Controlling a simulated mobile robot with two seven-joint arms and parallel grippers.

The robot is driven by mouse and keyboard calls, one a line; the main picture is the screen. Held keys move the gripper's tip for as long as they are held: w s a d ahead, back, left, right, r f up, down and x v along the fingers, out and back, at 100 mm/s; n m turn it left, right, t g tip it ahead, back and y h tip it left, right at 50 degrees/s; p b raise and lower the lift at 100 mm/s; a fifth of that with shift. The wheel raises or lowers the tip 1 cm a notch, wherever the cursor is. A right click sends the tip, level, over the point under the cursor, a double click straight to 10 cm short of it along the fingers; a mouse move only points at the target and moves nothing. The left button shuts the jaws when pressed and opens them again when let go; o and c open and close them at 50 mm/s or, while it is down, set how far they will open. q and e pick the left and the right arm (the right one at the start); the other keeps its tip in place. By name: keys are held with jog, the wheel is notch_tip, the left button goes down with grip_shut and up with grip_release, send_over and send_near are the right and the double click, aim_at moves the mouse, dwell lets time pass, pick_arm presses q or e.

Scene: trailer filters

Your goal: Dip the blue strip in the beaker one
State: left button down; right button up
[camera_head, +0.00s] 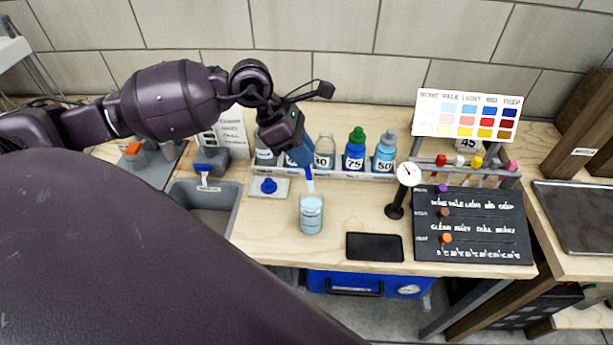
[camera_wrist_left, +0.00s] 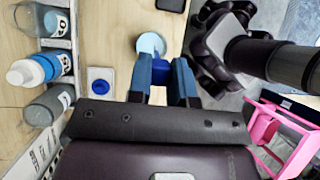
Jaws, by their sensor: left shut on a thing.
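My left gripper (camera_head: 305,165) is shut on the blue strip (camera_head: 309,176) and points down above the bench. The strip hangs roughly upright, its pale lower part at the mouth of the glass beaker (camera_head: 311,222). I cannot tell whether its tip touches the liquid. The beaker stands upright on the bench and holds pale blue liquid. In the left wrist view the beaker (camera_wrist_left: 150,42) shows just beyond the fingers of my left gripper (camera_wrist_left: 166,62), which hide most of the strip. My right gripper is not in view.
A row of bottles (camera_head: 354,153) stands behind the beaker. A blue-knobbed plate (camera_head: 269,187) and a grey basin (camera_head: 207,205) lie to its left. A dial gauge (camera_head: 402,188), a black pad (camera_head: 374,247) and a dark lettered board (camera_head: 470,225) are to its right.

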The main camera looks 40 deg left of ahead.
pick_arm(q)
jog(key=shift+r, duration=0.1)
dwell(0.5)
jog(key=shift+r+p, duration=1.2)
jog(key=shift+r, duration=1.25)
jog(key=shift+d+f, duration=0.1)
